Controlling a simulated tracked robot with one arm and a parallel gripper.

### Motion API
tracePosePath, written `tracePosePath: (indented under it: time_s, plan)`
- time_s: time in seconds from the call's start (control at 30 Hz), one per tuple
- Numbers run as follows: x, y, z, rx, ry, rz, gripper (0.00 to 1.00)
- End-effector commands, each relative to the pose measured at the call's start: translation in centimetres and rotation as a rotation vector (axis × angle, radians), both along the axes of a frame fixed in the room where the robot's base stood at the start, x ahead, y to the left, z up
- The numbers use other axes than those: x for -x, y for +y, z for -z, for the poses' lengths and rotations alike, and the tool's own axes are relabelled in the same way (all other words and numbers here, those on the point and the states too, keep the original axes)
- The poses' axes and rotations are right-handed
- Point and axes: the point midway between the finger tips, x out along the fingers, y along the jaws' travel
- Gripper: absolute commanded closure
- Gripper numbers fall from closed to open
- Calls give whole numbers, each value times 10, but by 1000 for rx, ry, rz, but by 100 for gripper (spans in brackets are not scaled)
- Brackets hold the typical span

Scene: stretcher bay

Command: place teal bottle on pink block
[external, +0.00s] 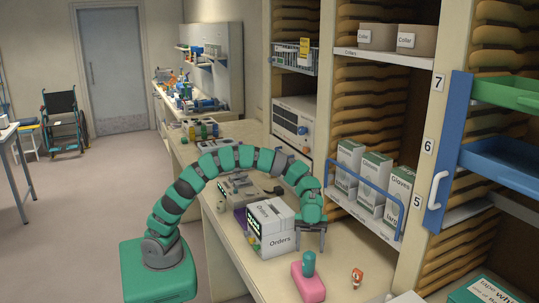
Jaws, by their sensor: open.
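The teal bottle (309,262) is upright and appears to stand on top of the pink block (310,288), near the front of the counter. The block lies flat on the counter top. My gripper (311,238) hangs at the end of the green arm, pointing down, just above and behind the bottle in the picture. Its fingers are apart with nothing seen between them, and it looks clear of the bottle.
The beige counter (270,278) carries a white box marked Orders (272,240) left of my gripper. A small orange and white figure (357,277) stands right of the block. Shelves with glove boxes (372,182) and a blue rail rise at the right.

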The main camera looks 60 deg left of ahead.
Motion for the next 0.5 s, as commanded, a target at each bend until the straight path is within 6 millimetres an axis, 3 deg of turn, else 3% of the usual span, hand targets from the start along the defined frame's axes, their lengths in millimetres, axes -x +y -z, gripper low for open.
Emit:
tracePosePath:
  time_s: [0.2,0.5]
  plan:
    - [-14,23,-13,-1,0,1,41]
    - [-19,30,-17,-2,-1,0,41]
